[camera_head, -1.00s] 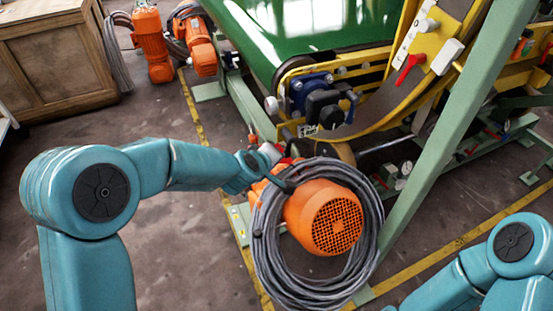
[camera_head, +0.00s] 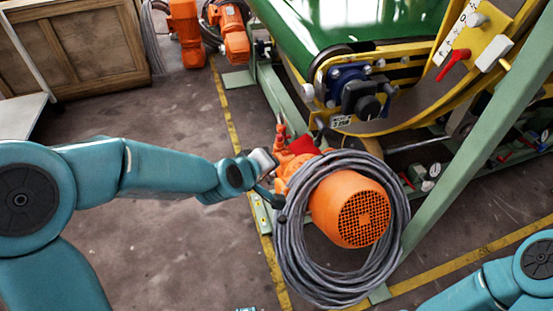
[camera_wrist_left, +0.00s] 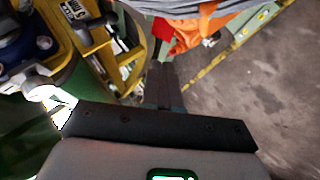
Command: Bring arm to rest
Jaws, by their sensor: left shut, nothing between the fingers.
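My left arm (camera_head: 140,172) reaches in from the left in the head view. Its gripper (camera_head: 263,161) is beside the orange motor (camera_head: 348,208), close to a red part (camera_head: 303,146) at the motor's far side. In the left wrist view the dark fingers (camera_wrist_left: 161,76) are shut together with nothing between them. The red part (camera_wrist_left: 186,40) shows just beyond the fingertips, apart from them as far as I can tell. Of my right arm (camera_head: 490,288), only links show at the lower right; its gripper is out of view.
Coiled grey cable (camera_head: 300,262) hangs around the motor. A green conveyor belt (camera_head: 350,20) with a yellow frame and a slanted green post (camera_head: 480,145) stand behind and right. A wooden cabinet (camera_head: 88,45) and more orange motors (camera_head: 185,32) are at the back. Floor is bare at left.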

